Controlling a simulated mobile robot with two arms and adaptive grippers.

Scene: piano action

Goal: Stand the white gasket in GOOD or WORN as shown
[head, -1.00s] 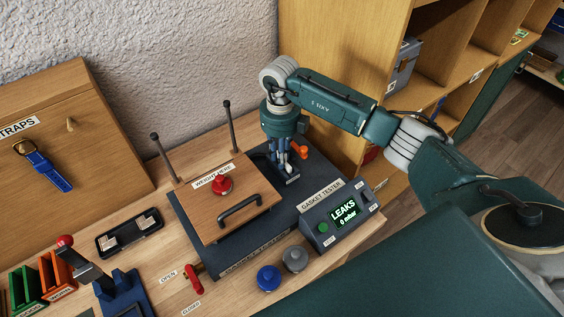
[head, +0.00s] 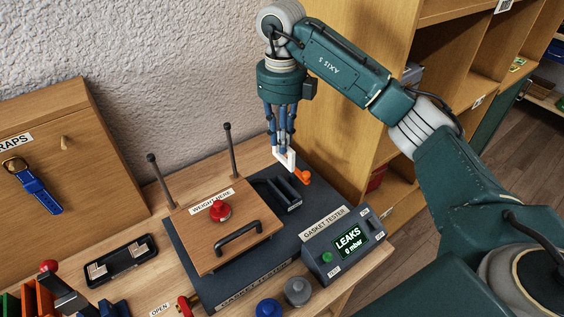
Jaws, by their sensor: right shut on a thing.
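My right gripper (head: 281,145) is shut on the white gasket (head: 286,163), a small angular white piece hanging from its fingertips. The fingers cover part of the gasket. It is above the dark slotted holder (head: 284,193) at the back right of the gasket tester, and appears clear of it. The tester's display (head: 349,242) reads LEAKS, 0 mbar. The green rack (head: 9,304) and the orange rack (head: 37,300) are at the lower left, cut by the frame edge, their labels out of view. My left gripper is not in view.
The wooden tester lid (head: 225,228) has a red knob and black handle. Two dark posts (head: 231,149) stand behind it. An orange part (head: 302,176) is beside the gasket. A black tray (head: 121,259), a red-knobbed lever (head: 49,266) and blue and grey knobs are nearby.

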